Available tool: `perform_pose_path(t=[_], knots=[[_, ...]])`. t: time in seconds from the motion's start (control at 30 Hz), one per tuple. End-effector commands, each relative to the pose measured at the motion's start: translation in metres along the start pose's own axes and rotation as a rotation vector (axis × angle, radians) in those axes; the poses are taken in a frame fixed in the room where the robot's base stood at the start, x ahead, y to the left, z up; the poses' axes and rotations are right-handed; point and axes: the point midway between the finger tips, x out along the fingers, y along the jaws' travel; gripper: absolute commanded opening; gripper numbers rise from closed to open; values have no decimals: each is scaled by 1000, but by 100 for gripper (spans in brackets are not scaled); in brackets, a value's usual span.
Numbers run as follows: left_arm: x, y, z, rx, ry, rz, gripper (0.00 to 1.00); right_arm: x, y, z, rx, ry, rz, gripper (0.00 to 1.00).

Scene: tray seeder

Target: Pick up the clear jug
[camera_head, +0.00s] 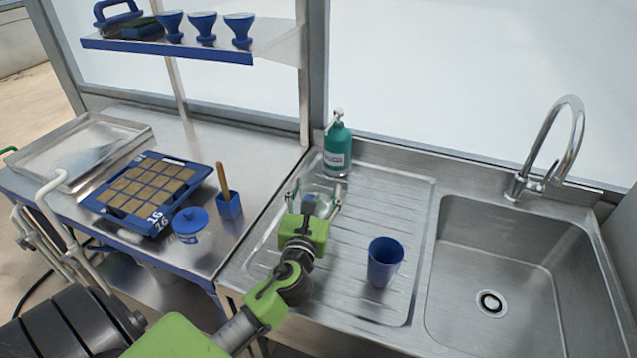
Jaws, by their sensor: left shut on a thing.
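The clear jug (323,203) is on the left part of the sink's ribbed drainboard, between the fingers of my left gripper (316,190). It is see-through and partly hidden by the gripper, so its outline is hard to make out. My left gripper reaches in from the lower left and is shut on the jug. I cannot tell whether the jug touches the drainboard. My right gripper is not in view.
A green bottle (338,148) stands just behind the jug, and a blue cup (385,262) stands to the right. The sink basin (480,262) is empty. Left are a seed tray (118,222), a blue funnel-like item (190,222) and a blue holder (229,206).

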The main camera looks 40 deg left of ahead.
Motion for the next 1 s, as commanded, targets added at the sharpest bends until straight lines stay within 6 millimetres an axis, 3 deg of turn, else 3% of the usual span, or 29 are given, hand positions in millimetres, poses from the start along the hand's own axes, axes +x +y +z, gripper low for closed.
perform_pose_path(t=[0.4,1.0], knots=[[-31,0,0,0,-2,-1,30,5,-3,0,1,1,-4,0],[-39,0,2,0,-3,0,30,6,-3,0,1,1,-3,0]])
